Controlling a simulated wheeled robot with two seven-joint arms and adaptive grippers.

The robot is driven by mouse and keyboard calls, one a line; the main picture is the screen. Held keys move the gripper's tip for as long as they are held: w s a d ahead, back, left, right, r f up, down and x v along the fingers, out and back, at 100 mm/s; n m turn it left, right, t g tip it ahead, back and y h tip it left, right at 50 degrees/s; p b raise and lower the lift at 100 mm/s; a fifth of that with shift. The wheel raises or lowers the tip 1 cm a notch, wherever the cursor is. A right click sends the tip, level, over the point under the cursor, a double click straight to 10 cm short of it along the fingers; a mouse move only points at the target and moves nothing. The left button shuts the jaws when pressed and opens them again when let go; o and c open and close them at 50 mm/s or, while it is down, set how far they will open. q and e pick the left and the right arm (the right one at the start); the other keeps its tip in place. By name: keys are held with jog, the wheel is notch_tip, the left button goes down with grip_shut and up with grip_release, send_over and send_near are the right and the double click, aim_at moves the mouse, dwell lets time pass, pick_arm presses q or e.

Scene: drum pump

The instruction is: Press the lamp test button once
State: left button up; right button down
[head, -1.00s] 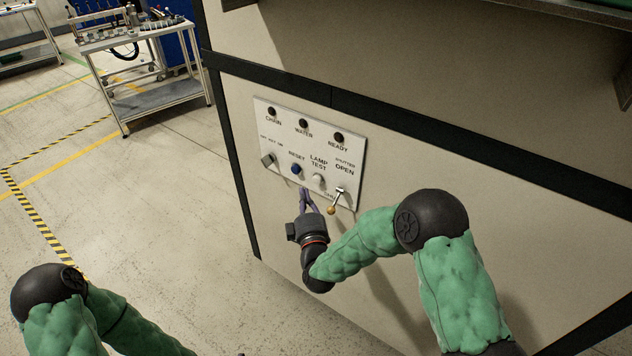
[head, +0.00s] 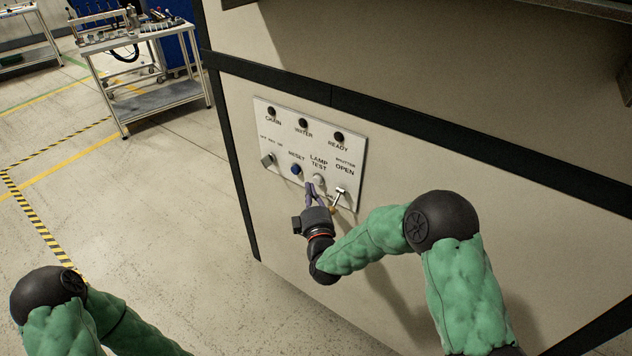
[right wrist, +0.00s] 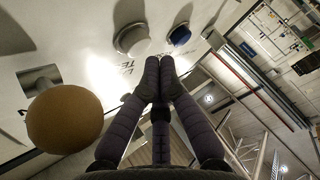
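The white lamp test button (head: 317,178) sits in the lower row of the pale control panel (head: 352,152), under the words LAMP TEST. My right gripper (head: 310,186) is just below and slightly left of it in the head view. In the right wrist view the right gripper's fingertips (right wrist: 160,72) meet, with nothing between them. The white button (right wrist: 132,40) shows beyond the tips, slightly to the left, and the tips look apart from it. My left gripper is out of view; only part of its arm shows at lower left.
The blue reset button (head: 295,169) is left of the lamp test button. The shutter lever (head: 339,196) is close on the right; its ball knob (right wrist: 65,120) shows large in the right wrist view. A selector knob (head: 267,159) is farther left. Three dark lamps line the panel's top.

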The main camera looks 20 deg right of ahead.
jog(key=shift+w+d, duration=0.1)
jog(key=shift+d, duration=0.05)
dwell(0.8)
jog(key=shift+w+d+r+b, duration=0.1)
jog(key=shift+d+b, duration=0.05)
jog(key=shift+b, duration=0.15)
jog(key=shift+w+d+r+b, duration=0.35)
jog(key=shift+d+r, duration=0.2)
jog(key=shift+d, duration=0.15)
dwell(1.5)
jog(key=shift+s+a, duration=0.1)
jog(key=shift+s, duration=0.05)
jog(key=shift+a, duration=0.1)
jog(key=shift+s+a+f, duration=0.15)
jog(key=shift+s+a, duration=0.3)
jog(key=shift+a, duration=0.25)
jog(key=shift+s+a+f, duration=0.2)
jog(key=shift+s+a, duration=0.3)
jog(key=shift+a, duration=0.2)
jog(key=shift+s+a+f, duration=0.15)
jog(key=shift+s+a, duration=0.3)
jog(key=shift+a, duration=0.25)
